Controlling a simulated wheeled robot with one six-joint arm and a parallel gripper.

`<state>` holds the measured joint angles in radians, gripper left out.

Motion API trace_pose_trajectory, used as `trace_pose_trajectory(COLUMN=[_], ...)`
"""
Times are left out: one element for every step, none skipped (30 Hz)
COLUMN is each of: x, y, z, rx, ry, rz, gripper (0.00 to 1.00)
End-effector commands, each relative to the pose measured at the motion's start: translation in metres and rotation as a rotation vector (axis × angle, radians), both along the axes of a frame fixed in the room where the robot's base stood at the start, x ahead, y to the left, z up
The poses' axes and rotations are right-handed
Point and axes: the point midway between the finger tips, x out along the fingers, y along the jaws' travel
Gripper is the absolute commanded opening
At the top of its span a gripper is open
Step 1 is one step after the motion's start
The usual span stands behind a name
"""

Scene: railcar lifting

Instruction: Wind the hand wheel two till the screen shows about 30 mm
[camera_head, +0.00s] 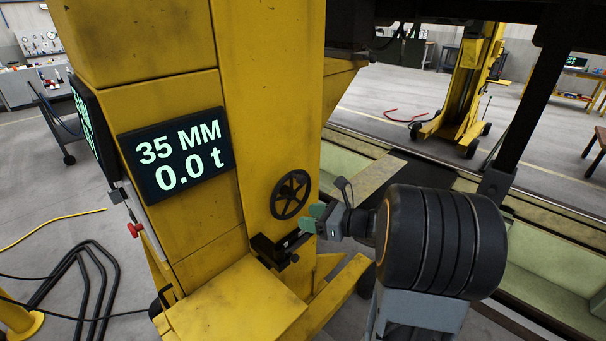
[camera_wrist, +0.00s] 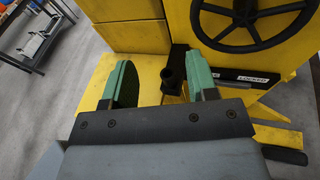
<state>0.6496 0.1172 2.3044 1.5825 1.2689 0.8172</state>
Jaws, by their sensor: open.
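The black spoked hand wheel (camera_head: 291,194) is mounted on the face of the yellow lifting jack (camera_head: 285,90). The wheel also shows at the top right of the wrist view (camera_wrist: 255,18). The screen (camera_head: 177,154) on the jack reads 35 MM and 0.0 t. My gripper (camera_head: 313,218), with green fingers, is just below and right of the wheel in the head view. In the wrist view my gripper (camera_wrist: 160,82) is open and empty, its fingers apart from the wheel. Its right finger covers part of a black bracket near the wheel.
A black bracket (camera_head: 276,249) sticks out below the wheel, with a label reading LOCKED (camera_wrist: 256,78) beside it. A yellow ledge (camera_head: 240,305) juts out below. A second yellow jack (camera_head: 465,80) stands behind right.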

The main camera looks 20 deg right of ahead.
Motion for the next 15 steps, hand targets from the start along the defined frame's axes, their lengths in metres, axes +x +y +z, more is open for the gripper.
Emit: trace_pose_trajectory(x=[0.006,0.009,0.011,0.013,0.014,0.015,0.016,0.018,0.02,0.022,0.025,0.029,0.033,0.038,0.044], y=[-0.021,-0.032,-0.045,-0.054,-0.062,-0.071,-0.076,-0.08,-0.084,-0.086,-0.086,-0.086,-0.084,-0.082,-0.079], z=[0.005,0.007,0.009,0.01,0.011,0.012,0.013,0.013,0.014,0.014,0.014,0.014,0.015,0.015,0.015], rx=[0.088,0.139,0.198,0.235,0.268,0.305,0.328,0.345,0.363,0.374,0.381,0.386,0.389,0.389,0.389], ry=[0.006,0.006,0.003,0.001,-0.002,-0.006,-0.01,-0.012,-0.015,-0.016,-0.017,-0.018,-0.018,-0.018,-0.018], rz=[-0.086,-0.131,-0.183,-0.218,-0.248,-0.28,-0.3,-0.315,-0.331,-0.339,-0.346,-0.349,-0.352,-0.351,-0.351], gripper=[0.53,0.53,0.53,0.53,0.53,0.53,0.53,0.53,0.53,0.53,0.53,0.53,0.53,0.53,0.53])
